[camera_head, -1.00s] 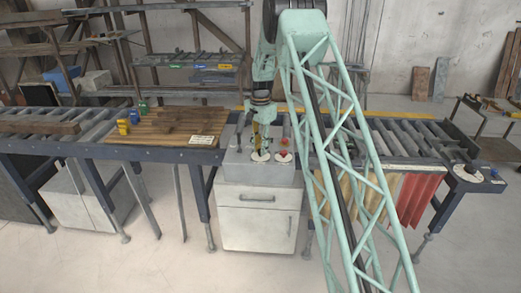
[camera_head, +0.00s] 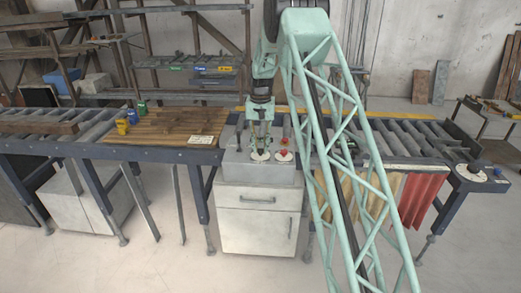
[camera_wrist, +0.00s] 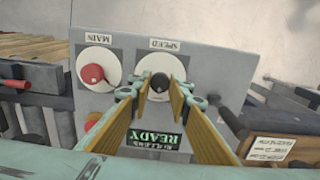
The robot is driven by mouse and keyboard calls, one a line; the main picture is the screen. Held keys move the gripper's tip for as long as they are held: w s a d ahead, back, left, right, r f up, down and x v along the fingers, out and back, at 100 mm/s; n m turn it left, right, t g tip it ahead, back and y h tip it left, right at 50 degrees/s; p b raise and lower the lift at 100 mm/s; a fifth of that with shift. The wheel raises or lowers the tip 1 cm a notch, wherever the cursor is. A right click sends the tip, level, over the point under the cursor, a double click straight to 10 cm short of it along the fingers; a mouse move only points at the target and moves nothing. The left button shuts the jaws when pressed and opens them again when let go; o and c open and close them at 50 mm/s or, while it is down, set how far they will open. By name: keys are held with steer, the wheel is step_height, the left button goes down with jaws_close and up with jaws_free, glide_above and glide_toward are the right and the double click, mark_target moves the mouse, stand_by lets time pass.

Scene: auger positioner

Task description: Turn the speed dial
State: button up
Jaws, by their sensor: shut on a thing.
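The speed dial (camera_wrist: 159,84) is a black knob on a round white plate under an upside-down SPEED label in the wrist view. My gripper (camera_wrist: 157,88) has its two yellow-padded fingers on either side of the knob, shut on it. In the head view my gripper (camera_head: 261,148) points straight down at the white dial plate (camera_head: 260,156) on the grey control panel. The knob itself is hidden by the fingers there, and its pointer setting is too small to read.
A red MAIN knob (camera_wrist: 92,74) sits close beside the dial; it also shows in the head view (camera_head: 283,154). A green READY display (camera_wrist: 155,141) and a dark lever (camera_wrist: 232,122) are near the fingers. Roller conveyors (camera_head: 400,138) flank the panel.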

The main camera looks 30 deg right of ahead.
mark_target(260, 149)
steer(key=n+b, duration=0.1)
steer(key=n, duration=0.3)
steer(key=shift+n, duration=0.3)
steer(key=shift+n+b, duration=0.35)
steer(key=shift+n, duration=1.85)
steer(key=o, duration=0.9)
steer(key=shift+r, duration=0.2)
steer(key=shift+r, duration=5.85)
